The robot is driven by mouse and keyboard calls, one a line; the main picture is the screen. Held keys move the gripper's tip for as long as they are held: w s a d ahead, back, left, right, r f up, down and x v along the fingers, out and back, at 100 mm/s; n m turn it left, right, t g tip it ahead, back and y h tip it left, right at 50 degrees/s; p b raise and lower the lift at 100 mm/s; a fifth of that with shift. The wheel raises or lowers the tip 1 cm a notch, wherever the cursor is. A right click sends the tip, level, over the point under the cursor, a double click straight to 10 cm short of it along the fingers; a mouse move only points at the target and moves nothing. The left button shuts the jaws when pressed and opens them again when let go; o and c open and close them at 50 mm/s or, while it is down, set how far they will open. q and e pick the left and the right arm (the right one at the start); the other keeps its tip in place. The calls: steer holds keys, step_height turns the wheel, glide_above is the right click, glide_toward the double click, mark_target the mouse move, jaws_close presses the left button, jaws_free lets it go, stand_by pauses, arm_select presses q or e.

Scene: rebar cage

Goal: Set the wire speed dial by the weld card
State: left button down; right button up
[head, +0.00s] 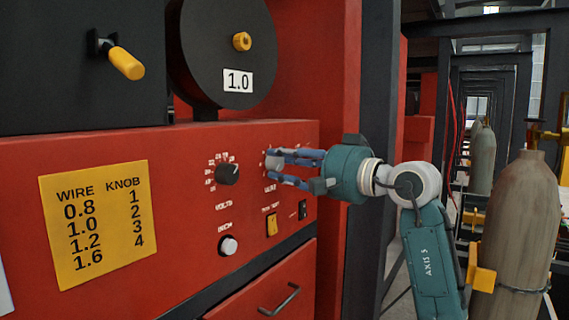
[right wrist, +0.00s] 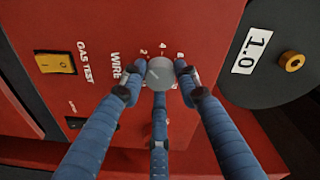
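The wire speed dial, a grey round knob (right wrist: 160,72), sits on the red welder panel beside the word WIRE, with small numbers around it; its pointer is too small to read surely. My right gripper (head: 270,166) has its three blue fingers around this dial, and they also surround it in the right wrist view (right wrist: 160,84). The tips are very near the knob's edge; whether they touch is unclear. The yellow weld card (head: 98,225) pairs WIRE 0.8, 1.0, 1.2, 1.6 with KNOB 1, 2, 3, 4. The black wire spool (head: 205,50) carries a 1.0 label (head: 238,81). My left gripper is out of view.
A black volts knob (head: 227,174) is left of the dial. Below are a white inch button (head: 228,245), a yellow gas test switch (head: 271,224) and a small black switch (head: 302,209). A drawer handle (head: 280,300) juts out lower. Gas cylinders (head: 522,225) stand right.

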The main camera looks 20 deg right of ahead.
steer(key=shift+r, duration=0.1)
steer(key=c, duration=0.4)
steer(key=shift+o, duration=0.2)
steer(key=shift+d, duration=0.1)
